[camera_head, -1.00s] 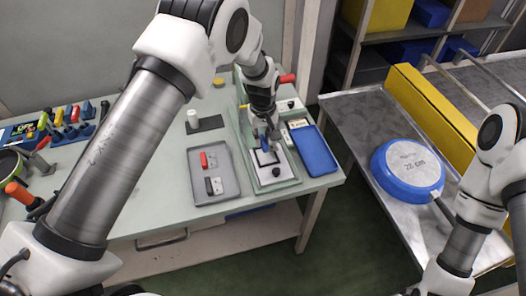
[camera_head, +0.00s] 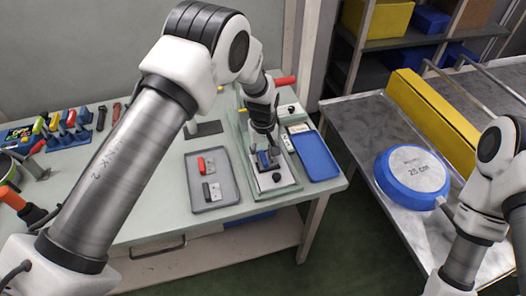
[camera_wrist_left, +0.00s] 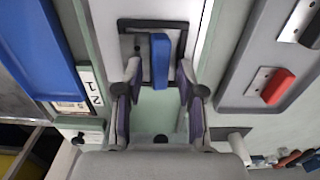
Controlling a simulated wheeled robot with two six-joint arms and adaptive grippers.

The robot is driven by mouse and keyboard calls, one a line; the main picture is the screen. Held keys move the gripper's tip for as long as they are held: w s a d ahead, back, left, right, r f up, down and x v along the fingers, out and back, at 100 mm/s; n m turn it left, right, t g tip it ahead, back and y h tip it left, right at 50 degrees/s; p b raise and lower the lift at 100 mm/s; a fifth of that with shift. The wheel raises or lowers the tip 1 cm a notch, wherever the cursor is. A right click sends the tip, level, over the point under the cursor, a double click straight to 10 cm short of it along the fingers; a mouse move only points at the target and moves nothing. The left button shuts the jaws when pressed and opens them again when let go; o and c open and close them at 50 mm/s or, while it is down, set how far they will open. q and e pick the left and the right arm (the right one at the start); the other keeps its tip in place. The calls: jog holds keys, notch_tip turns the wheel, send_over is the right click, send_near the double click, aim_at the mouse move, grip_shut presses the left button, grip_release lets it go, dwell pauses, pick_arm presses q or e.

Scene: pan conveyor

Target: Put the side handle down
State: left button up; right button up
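The side handle, a blue grip with a silver metal plate, sits inside a black square outline on the pale plate of the green fixture (camera_head: 289,184). In the left wrist view the blue handle (camera_wrist_left: 160,62) lies between my left fingers, with a visible gap on both sides. My left gripper (camera_head: 263,149) is low over the fixture and open; it also shows in the left wrist view (camera_wrist_left: 159,75). In the head view the gripper partly hides the handle. My right arm is at the right edge, and its gripper is not visible.
A grey tray (camera_head: 228,192) with red and black handles lies left of the fixture. A blue tray (camera_head: 315,158) lies on its right. A round blue pan (camera_head: 391,187) rests on the metal conveyor (camera_head: 352,112). A yellow beam (camera_head: 432,118) runs along it.

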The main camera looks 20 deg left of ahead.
aim_at(263, 156)
pick_arm(q)
jog(key=shift+r, duration=0.1)
jog(key=shift+r, duration=0.3)
notch_tip(263, 156, up, 12)
jog(key=b, duration=0.1)
jog(key=shift+r+b, duration=0.25)
jog(key=shift+b, duration=0.05)
